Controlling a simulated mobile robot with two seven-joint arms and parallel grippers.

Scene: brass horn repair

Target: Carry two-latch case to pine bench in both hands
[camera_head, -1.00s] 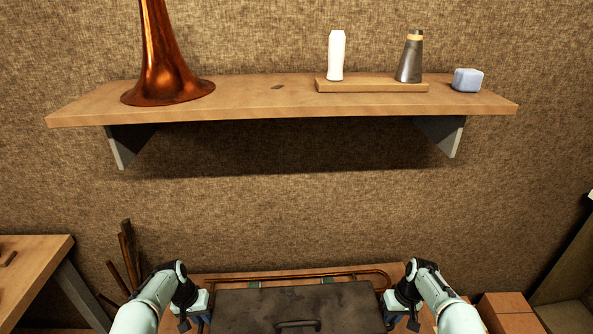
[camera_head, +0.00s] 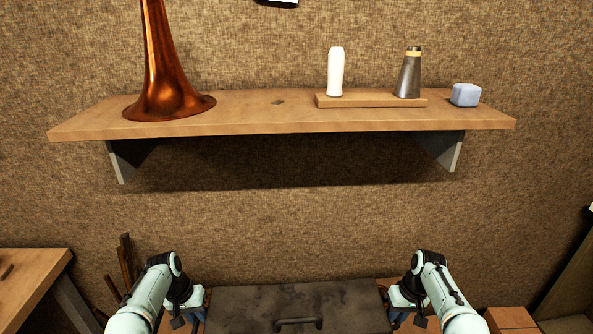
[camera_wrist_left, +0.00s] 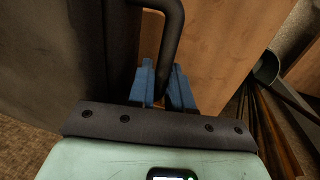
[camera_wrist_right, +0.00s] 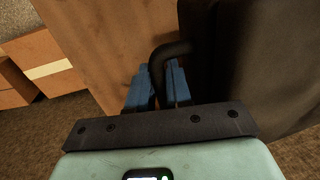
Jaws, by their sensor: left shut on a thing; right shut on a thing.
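The two-latch case (camera_head: 345,300) is a dark, scuffed box with a black handle on its near face, at the bottom middle of the head view. My left gripper (camera_head: 201,306) is at its left end and my right gripper (camera_head: 394,308) at its right end. In the left wrist view the blue fingers (camera_wrist_left: 164,88) are shut on a black side handle (camera_wrist_left: 174,30). In the right wrist view the blue fingers (camera_wrist_right: 158,88) are shut on the other side handle (camera_wrist_right: 160,58). The latches cannot be made out. A wooden bench surface (camera_wrist_left: 225,45) lies beyond the case, mostly hidden by it.
A wall shelf (camera_head: 250,126) above holds a copper horn bell (camera_head: 168,95), a white bottle (camera_head: 335,72), a grey cone (camera_head: 408,75) and a blue block (camera_head: 465,95). A wooden table (camera_head: 25,285) stands left, boxes (camera_head: 512,320) right.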

